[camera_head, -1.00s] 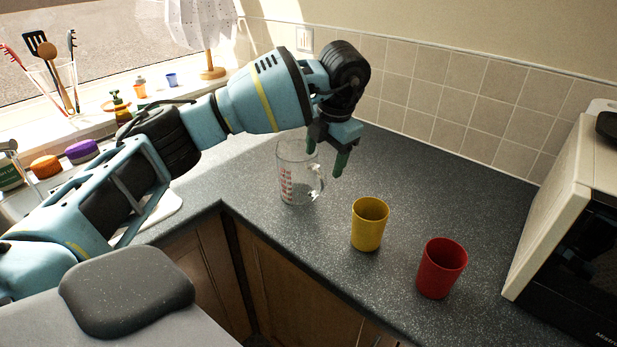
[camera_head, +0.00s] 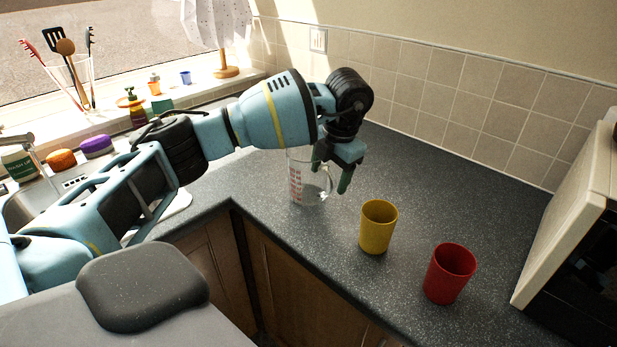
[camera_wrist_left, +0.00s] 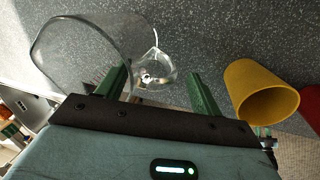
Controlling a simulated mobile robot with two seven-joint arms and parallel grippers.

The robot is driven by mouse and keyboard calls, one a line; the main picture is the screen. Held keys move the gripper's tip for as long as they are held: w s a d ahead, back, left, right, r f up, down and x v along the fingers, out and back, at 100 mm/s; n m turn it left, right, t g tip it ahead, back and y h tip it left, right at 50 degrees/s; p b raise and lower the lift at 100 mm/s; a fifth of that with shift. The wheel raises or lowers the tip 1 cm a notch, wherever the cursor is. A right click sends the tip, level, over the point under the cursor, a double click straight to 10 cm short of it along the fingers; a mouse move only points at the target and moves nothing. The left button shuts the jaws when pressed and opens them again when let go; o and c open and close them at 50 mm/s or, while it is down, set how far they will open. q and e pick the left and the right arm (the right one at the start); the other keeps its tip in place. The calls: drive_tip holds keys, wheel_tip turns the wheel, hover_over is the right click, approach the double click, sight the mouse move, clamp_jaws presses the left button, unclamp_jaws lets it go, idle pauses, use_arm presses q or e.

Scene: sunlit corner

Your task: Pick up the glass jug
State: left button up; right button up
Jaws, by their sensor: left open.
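The clear glass jug (camera_head: 297,186), with red markings, stands upright on the dark speckled worktop near the inner corner. My left gripper (camera_head: 331,174) is open, with its green fingers pointing down at the jug's handle side. The gripper covers part of the jug's rim and handle in the head view. In the left wrist view, the jug's body (camera_wrist_left: 80,45) lies at the left. Its handle (camera_wrist_left: 160,70) shows between the two open fingers (camera_wrist_left: 160,86), a little beyond them. I cannot tell whether a finger touches the glass. My right gripper is not in view.
A yellow cup (camera_head: 377,228) stands right of the jug, and it is close to the right finger in the wrist view. A red cup (camera_head: 449,274) stands further right, before a microwave (camera_head: 568,225). A tiled wall (camera_head: 460,95) bounds the worktop behind.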

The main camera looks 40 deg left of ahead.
use_arm(q)
drive_tip(key=shift+w+a+f, duration=0.1)
drive_tip(key=shift+a+f, duration=0.1)
drive_tip(key=shift+f, duration=0.7)
drive_tip(key=shift+a+f, duration=0.2)
drive_tip(key=shift+f, duration=0.65)
drive_tip(key=c, duration=1.3)
drive_tip(key=shift+r, duration=0.1)
drive_tip(key=shift+c, duration=0.5)
